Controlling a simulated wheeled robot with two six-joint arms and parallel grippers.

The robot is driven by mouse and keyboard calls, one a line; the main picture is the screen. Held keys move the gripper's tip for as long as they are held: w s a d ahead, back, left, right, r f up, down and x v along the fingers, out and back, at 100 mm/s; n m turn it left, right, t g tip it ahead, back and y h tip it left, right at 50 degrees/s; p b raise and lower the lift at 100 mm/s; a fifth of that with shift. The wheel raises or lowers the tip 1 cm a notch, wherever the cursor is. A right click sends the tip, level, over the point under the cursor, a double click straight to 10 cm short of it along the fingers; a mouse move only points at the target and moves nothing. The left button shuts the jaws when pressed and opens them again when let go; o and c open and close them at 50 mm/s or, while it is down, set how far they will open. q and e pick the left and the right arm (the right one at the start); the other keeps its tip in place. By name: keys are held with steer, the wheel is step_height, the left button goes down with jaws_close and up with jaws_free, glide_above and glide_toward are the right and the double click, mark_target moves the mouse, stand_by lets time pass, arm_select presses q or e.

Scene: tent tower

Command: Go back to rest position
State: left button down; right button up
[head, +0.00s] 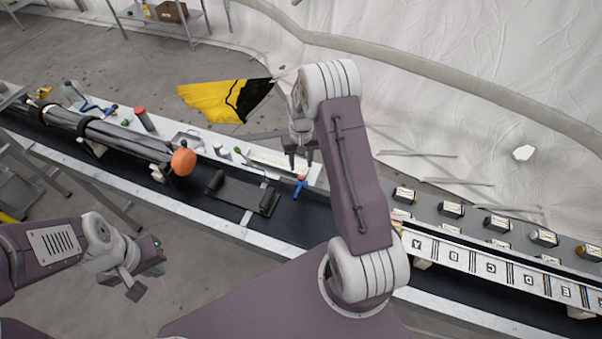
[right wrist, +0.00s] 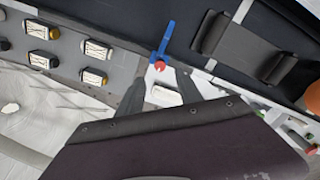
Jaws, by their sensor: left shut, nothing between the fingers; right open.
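My left gripper (head: 143,283) hangs at the lower left of the head view, over the grey floor in front of the bench. It is shut and empty. My right gripper (head: 300,160) points down over the white back strip of the bench. It is open with nothing between its fingers. A blue valve-like piece with a red part (head: 300,184) lies just below it. In the right wrist view the same blue and red piece (right wrist: 163,50) shows just beyond the fingertips, and a small white label (right wrist: 166,92) lies between the fingers.
A long dark bench (head: 285,228) crosses the view. It carries a tube bundle with an orange ball end (head: 183,161), a black cradle (head: 240,192) and a lettered white rack (head: 480,268). Small boxes (head: 497,222) stand at the right. Open floor lies before the bench at left.

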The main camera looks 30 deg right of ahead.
steer(key=shift+r, duration=1.15)
